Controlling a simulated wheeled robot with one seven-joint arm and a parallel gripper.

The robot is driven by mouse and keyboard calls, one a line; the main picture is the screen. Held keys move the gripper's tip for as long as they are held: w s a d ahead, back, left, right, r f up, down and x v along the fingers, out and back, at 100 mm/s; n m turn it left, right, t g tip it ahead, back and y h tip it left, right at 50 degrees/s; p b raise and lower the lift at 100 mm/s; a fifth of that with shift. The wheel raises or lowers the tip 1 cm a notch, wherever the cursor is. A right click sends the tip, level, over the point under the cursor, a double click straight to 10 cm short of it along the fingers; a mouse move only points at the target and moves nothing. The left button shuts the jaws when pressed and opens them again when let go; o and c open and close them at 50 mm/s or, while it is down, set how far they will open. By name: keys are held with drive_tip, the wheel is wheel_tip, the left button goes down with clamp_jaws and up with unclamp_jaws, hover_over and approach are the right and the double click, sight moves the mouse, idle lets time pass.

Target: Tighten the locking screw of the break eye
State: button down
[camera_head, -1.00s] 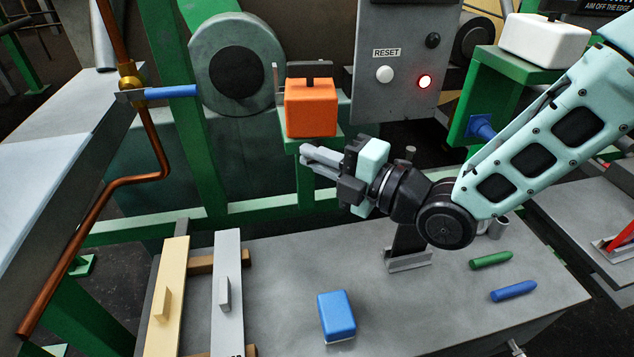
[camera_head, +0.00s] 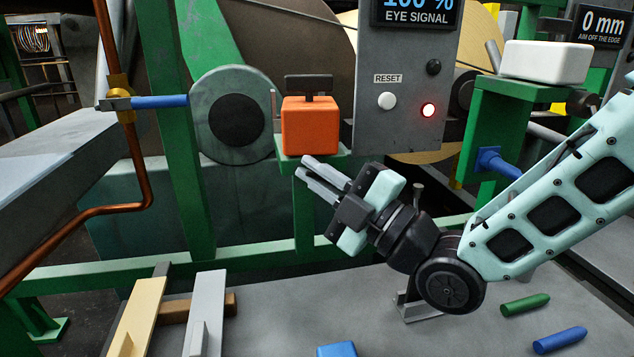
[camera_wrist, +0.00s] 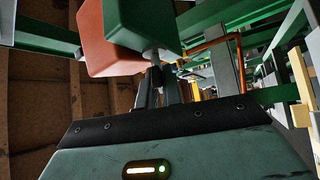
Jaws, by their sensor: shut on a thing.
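The break eye is an orange box (camera_head: 310,127) with a black piece (camera_head: 309,86) on top, standing on a green bracket (camera_head: 327,159). It also shows in the wrist view (camera_wrist: 98,40) beside the underside of the bracket (camera_wrist: 145,22). The locking screw (camera_wrist: 154,54) shows there as a short pale stem under the bracket. My gripper (camera_head: 308,168) reaches up from the lower right to just under the bracket. In the wrist view its fingers (camera_wrist: 160,77) are shut on the screw's lower end. The fingers hide that end, so its shape and turn cannot be told.
A grey panel (camera_head: 372,125) right of the eye has a white reset button (camera_head: 387,101), a lit red lamp (camera_head: 428,110) and a display (camera_head: 416,14) reading 100 % EYE SIGNAL. A green upright (camera_head: 304,215) stands below the bracket. Green and blue sticks lie on the bench (camera_head: 275,315).

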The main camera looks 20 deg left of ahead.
drive_tip(key=c, duration=1.6)
unclamp_jaws()
drive_tip(key=shift+o, duration=0.2)
